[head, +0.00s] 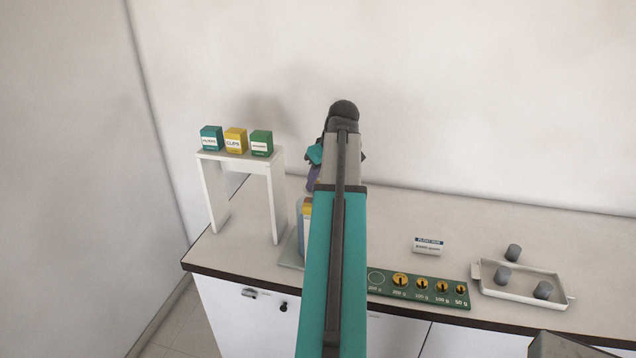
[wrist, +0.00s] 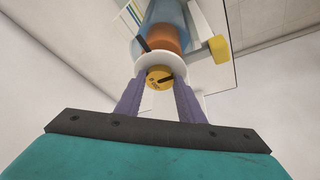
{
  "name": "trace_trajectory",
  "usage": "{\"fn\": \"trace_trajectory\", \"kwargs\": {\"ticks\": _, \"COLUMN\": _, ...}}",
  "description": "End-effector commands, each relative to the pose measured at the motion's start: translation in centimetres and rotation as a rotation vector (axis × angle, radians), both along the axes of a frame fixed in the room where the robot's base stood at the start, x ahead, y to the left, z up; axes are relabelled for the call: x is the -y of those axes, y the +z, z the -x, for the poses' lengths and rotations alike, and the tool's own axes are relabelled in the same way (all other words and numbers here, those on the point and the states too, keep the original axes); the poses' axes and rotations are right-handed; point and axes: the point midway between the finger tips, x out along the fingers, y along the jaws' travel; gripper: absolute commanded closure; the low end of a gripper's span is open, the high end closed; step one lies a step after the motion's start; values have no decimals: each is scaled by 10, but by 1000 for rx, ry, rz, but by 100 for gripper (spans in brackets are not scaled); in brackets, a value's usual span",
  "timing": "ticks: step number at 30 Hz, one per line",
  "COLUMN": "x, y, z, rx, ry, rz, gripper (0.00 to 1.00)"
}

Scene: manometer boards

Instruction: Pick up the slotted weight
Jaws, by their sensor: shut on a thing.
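My gripper (wrist: 160,88) is shut on a small brass-yellow slotted weight (wrist: 159,77), whose dark slot shows between the two purple fingertips in the wrist view. A white disc (wrist: 163,63) lies just beyond the weight, with an orange and a blue cylinder (wrist: 165,18) behind it; I cannot tell whether the weight touches the disc. In the head view my arm hides the held weight and most of my gripper. A green weight rack (head: 384,290) on the counter has an empty ring at its left 200 g place and several brass slotted weights (head: 400,280) in the others.
A white stand (head: 213,197) with teal, yellow and green boxes (head: 235,141) stands at left. A partly hidden blue apparatus (head: 300,225) is beside my arm. A small labelled box (head: 428,246) and a white tray (head: 510,294) with grey cylinders are at right.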

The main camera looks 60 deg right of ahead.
Motion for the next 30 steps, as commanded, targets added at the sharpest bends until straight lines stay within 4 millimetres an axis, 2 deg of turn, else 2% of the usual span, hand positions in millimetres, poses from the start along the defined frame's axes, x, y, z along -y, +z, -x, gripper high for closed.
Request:
{"fn": "trace_trajectory", "kwargs": {"ticks": 19, "x": 1, "y": 33, "z": -1, "rx": 1, "ry": 1, "rz": 2, "gripper": 93}}
{"fn": "trace_trajectory", "kwargs": {"ticks": 30, "x": -27, "y": 34, "z": 31, "rx": 1, "ry": -1, "rz": 1, "gripper": 93}}
